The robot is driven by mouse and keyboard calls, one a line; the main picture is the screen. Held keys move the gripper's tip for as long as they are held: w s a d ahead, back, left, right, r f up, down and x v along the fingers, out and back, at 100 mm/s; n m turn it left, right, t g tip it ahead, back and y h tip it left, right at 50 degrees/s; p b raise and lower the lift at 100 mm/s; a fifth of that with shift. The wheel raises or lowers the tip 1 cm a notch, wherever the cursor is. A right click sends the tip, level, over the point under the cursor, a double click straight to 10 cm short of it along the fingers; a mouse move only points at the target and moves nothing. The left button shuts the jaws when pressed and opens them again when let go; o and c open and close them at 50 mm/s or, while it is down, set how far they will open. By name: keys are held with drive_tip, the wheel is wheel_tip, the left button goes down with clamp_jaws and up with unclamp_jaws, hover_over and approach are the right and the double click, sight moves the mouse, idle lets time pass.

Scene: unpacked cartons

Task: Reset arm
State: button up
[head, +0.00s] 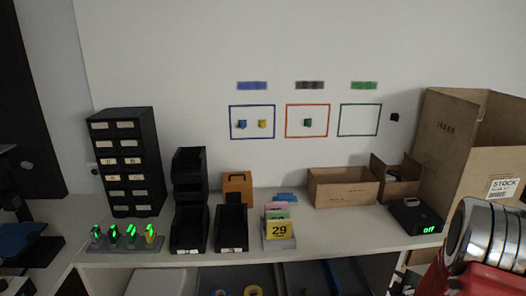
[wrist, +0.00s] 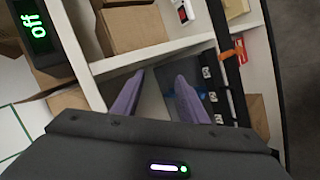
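My gripper (wrist: 159,76) shows in the wrist view as two purple fingers. They stand apart with nothing between them, so it is open and empty. Behind the fingers is a shelf unit with a dark panel or bin. The gripper is not visible in the head view. There, only a part of my arm, red with shiny metal rings, shows at the lower right corner, in front of the large carton (head: 455,135).
A white counter (head: 345,232) carries a black drawer cabinet (head: 126,163), black bins (head: 190,229), an orange box (head: 237,188), a yellow "29" card (head: 279,230), open cartons (head: 342,188) and a black device reading "off" (head: 416,216). The counter's middle front is clear.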

drive_tip(key=s+a+r+m+g, duration=0.1)
drive_tip(key=s+a+r+m, duration=0.25)
drive_tip(key=a+r, duration=0.6)
drive_tip(key=s+a+r+m+g, duration=0.2)
drive_tip(key=s+a+r+m, duration=0.15)
drive_tip(key=a+r, duration=0.6)
drive_tip(key=s+a+r+m+y, duration=0.1)
drive_tip(key=s+a+r, duration=0.2)
drive_tip(key=s, duration=0.4)
drive_tip(key=s+a+r+m+g+y, duration=0.1)
drive_tip(key=s+a+r, duration=0.2)
drive_tip(key=s+a, duration=0.3)
drive_tip(key=s+a+r+m+y, duration=0.1)
drive_tip(key=s+a+r+m, duration=0.1)
drive_tip(key=s+a, duration=0.3)
drive_tip(key=s+r, duration=0.1)
drive_tip(key=s, duration=0.2)
drive_tip(key=shift+s+r+g, duration=0.3)
drive_tip(key=shift+s+g, duration=0.1)
